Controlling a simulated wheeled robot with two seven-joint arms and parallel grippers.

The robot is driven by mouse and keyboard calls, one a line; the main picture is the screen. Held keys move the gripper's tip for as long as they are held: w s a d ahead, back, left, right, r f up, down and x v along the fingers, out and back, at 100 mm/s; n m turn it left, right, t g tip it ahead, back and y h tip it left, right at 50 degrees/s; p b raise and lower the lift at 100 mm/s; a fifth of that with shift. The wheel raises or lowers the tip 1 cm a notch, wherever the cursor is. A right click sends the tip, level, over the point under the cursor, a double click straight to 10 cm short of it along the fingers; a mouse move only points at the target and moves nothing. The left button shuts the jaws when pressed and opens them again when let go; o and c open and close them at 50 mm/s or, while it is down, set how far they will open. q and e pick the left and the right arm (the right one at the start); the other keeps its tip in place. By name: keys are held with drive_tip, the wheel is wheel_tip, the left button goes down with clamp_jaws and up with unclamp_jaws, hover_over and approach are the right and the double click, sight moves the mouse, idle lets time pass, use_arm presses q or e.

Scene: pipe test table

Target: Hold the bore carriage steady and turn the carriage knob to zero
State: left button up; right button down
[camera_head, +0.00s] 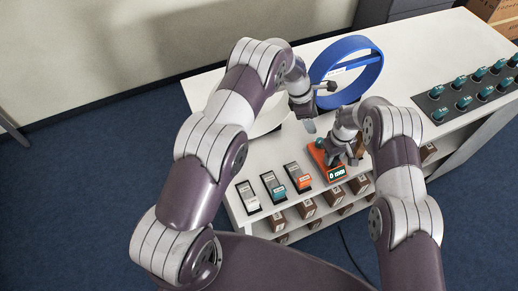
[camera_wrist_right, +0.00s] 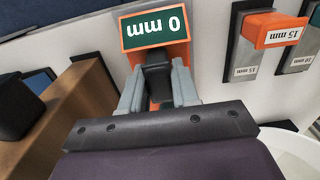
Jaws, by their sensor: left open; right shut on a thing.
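The bore carriage, an orange unit (camera_head: 317,153), sits near the table's front edge; its green display (camera_head: 337,174) reads "0 mm". The display also shows upside down in the right wrist view (camera_wrist_right: 155,26). My right gripper (camera_wrist_right: 159,85) is shut on a dark part of the carriage just behind the display, with a grey finger on each side. In the head view, this gripper (camera_head: 345,150) covers much of the carriage. A small teal part (camera_head: 320,143) at its back left may be the knob. My left gripper (camera_head: 309,125) is open and empty, just behind and left of the carriage.
A blue pipe ring (camera_head: 374,70) stands on the white table (camera_head: 440,50) behind the grippers. Several labelled stands, one with an orange block (camera_head: 305,182), line the front edge left of the carriage. A dark tray (camera_head: 470,98) of teal-topped pieces lies right. Brown boxes fill the shelf below.

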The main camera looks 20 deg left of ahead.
use_arm(q)
drive_tip(key=s+a+r+m+y, duration=0.1)
drive_tip(key=s+a+r+m, duration=0.1)
drive_tip(key=s+m, duration=0.4)
drive_tip(key=s+a+r+m+g+y, duration=0.1)
drive_tip(key=s+a+r+m, duration=0.2)
drive_tip(key=s+m, duration=0.3)
drive_tip(key=s+a+r+m+y, duration=0.2)
drive_tip(key=s+a+m, duration=0.2)
drive_tip(key=s, duration=0.5)
drive_tip(key=m, duration=0.2)
drive_tip(key=shift+s+r+m+g, duration=0.35)
drive_tip(key=shift+m+g, duration=0.05)
drive_tip(key=shift+a, duration=0.1)
